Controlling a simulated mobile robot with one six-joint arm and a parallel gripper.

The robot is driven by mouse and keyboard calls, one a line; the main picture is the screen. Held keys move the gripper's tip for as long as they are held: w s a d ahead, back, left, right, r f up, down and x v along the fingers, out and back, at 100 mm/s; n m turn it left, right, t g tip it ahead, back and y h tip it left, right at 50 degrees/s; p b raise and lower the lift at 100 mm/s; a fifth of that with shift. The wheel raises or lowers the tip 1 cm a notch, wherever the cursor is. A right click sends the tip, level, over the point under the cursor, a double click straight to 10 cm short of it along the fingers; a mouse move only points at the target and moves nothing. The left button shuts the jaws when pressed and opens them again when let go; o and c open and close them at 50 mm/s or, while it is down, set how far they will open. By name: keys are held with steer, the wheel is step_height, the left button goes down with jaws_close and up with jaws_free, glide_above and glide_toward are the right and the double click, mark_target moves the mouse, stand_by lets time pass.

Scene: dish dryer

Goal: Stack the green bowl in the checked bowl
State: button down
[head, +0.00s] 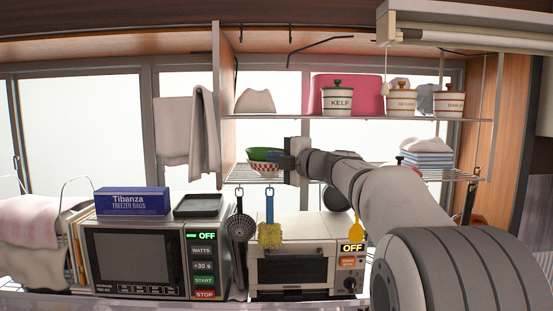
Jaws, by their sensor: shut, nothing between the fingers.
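The green bowl (262,154) is on the lower wire shelf of the rack, nested in or resting on the checked bowl (264,171). Only its upper part shows above the red-and-white checked rim. The checked bowl stands on the wire shelf. My gripper (279,161) is shut and empty at the right side of the two bowls. It hides their right edges, and I cannot tell whether it touches them.
The upper shelf (300,118) with lidded jars is above my arm. Folded cloths (427,158) lie on the lower shelf at right. A microwave (140,255) and a toaster oven (290,262) stand below. A ladle (239,228) and a brush (270,232) hang from the shelf front.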

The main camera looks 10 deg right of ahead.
steer(key=b+v, duration=0.3)
steer(key=v, duration=0.8)
steer(key=shift+s+a, duration=0.35)
steer(key=shift+s+r, duration=0.1)
steer(key=shift+r, duration=0.1)
steer(key=c, duration=2)
jaws_free()
steer(key=shift+c, duration=0.2)
steer(key=shift+o, duration=1.4)
steer(key=shift+w+n, duration=0.3)
steer(key=shift+n, duration=0.2)
steer(key=o, duration=0.4)
steer(key=n, duration=0.1)
steer(key=w+n, duration=0.1)
steer(key=n, duration=0.2)
steer(key=shift+w+a, duration=0.25)
steer(key=shift+w, duration=0.1)
steer(key=w+a+n+p, duration=0.1)
steer(key=w+a+n, duration=0.2)
steer(key=w+n, duration=0.6)
steer(key=n, duration=1.2)
steer(key=shift+w+a+f+n+p, duration=0.2)
steer(key=shift+a+f+n+p, duration=0.05)
steer(key=shift+f+n+p, duration=0.1)
